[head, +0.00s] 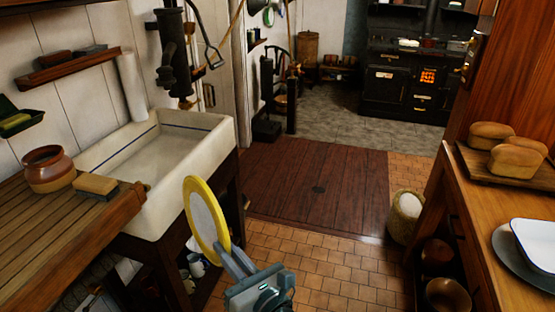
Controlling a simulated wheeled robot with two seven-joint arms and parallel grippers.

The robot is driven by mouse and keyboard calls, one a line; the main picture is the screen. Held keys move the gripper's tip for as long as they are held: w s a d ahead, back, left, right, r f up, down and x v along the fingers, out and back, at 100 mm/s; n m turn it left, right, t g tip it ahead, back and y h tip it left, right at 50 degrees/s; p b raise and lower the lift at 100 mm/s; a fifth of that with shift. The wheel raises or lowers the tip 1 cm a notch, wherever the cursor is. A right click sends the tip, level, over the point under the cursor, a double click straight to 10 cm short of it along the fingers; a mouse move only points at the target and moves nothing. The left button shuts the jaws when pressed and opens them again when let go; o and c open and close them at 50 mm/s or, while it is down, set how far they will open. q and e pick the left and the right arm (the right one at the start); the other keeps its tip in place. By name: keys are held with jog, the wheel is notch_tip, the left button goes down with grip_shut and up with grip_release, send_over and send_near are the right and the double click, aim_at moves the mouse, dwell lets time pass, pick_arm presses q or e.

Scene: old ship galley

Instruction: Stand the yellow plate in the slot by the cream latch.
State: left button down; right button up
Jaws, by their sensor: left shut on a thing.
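My left gripper (238,262) is at the bottom centre of the head view, shut on the yellow plate (190,195). The plate has a yellow rim and a pale centre, and is held upright, tilted a little, in front of the right end of the sink. Its lower edge is at the gripper's fingers. I see no slot and no cream latch in this view. My right gripper is not in view.
A white sink (90,160) stands at the left beside a slatted wooden counter (60,240) with a brown pot (49,172). At the right a wooden counter (484,225) holds loaves (517,161) and a white tray (535,240). The tiled floor (330,262) between is clear.

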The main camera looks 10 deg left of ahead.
pick_arm(q)
jog(key=shift+a+f+m+t+h, duration=0.25)
jog(key=shift+a+m+t+h, duration=0.2)
jog(key=shift+m+t+h, duration=0.1)
jog(key=shift+a+f+m+t+h, duration=0.25)
jog(key=shift+a+m+t+h, duration=0.2)
jog(key=shift+m+t+h, duration=0.1)
jog(key=m+t+h, duration=0.1)
jog(key=h, duration=0.1)
jog(key=s+m+t+h, duration=0.1)
jog(key=m+h, duration=0.1)
jog(key=m+t+h, duration=0.1)
jog(key=h, duration=0.1)
jog(key=shift+s+f+m, duration=0.3)
jog(key=shift+f, duration=0.05)
jog(key=s+m+h, duration=0.1)
jog(key=h, duration=0.1)
jog(key=s+d+m+h, duration=0.1)
jog(key=s+d+m+t+h, duration=0.1)
jog(key=h, duration=0.1)
jog(key=shift+d+r+h, duration=0.1)
jog(key=shift+r+h, duration=0.05)
jog(key=shift+h, duration=0.15)
